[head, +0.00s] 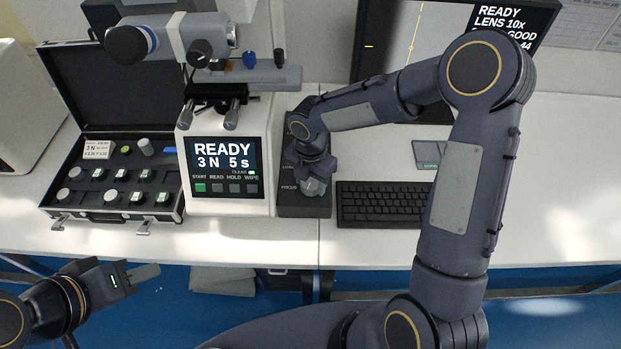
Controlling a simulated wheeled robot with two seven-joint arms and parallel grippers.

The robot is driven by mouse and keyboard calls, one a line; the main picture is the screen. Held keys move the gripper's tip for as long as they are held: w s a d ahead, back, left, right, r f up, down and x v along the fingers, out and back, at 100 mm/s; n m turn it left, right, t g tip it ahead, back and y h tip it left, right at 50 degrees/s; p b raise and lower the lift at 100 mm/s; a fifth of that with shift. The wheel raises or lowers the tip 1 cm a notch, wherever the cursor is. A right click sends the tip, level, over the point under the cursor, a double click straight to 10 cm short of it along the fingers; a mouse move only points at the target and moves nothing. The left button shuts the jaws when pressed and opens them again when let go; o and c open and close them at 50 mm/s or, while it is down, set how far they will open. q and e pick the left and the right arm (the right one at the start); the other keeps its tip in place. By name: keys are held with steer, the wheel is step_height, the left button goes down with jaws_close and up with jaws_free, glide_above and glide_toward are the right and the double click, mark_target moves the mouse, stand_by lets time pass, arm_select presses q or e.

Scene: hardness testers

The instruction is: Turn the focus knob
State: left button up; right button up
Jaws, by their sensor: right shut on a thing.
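A dark control box (290,206) stands on the bench just right of the hardness tester, with a FOCUS label near its lower left. My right gripper (316,188) reaches down onto this box from above, beside the FOCUS label. It is shut on the focus knob, which is mostly hidden by the fingers and wrist. The hardness tester (228,204) shows "READY 3 N 5 s" on its front screen. My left gripper (150,274) hangs in front of the bench at the lower left, away from everything; its finger opening cannot be made out.
An open case (58,85) with several test blocks sits on the left. A black keyboard (380,203) lies right of the control box, below a monitor (385,40) reading "READY LENS 10x". My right arm crosses above the keyboard. The bench (570,190) is clear at the far right.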

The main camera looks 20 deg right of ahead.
mark_target(310, 182)
stand_by(0.4)
steer(key=o, duration=1)
steer(key=shift+r, duration=0.15)
step_height(310, 182, up, 8)
steer(key=shift+f, duration=0.2)
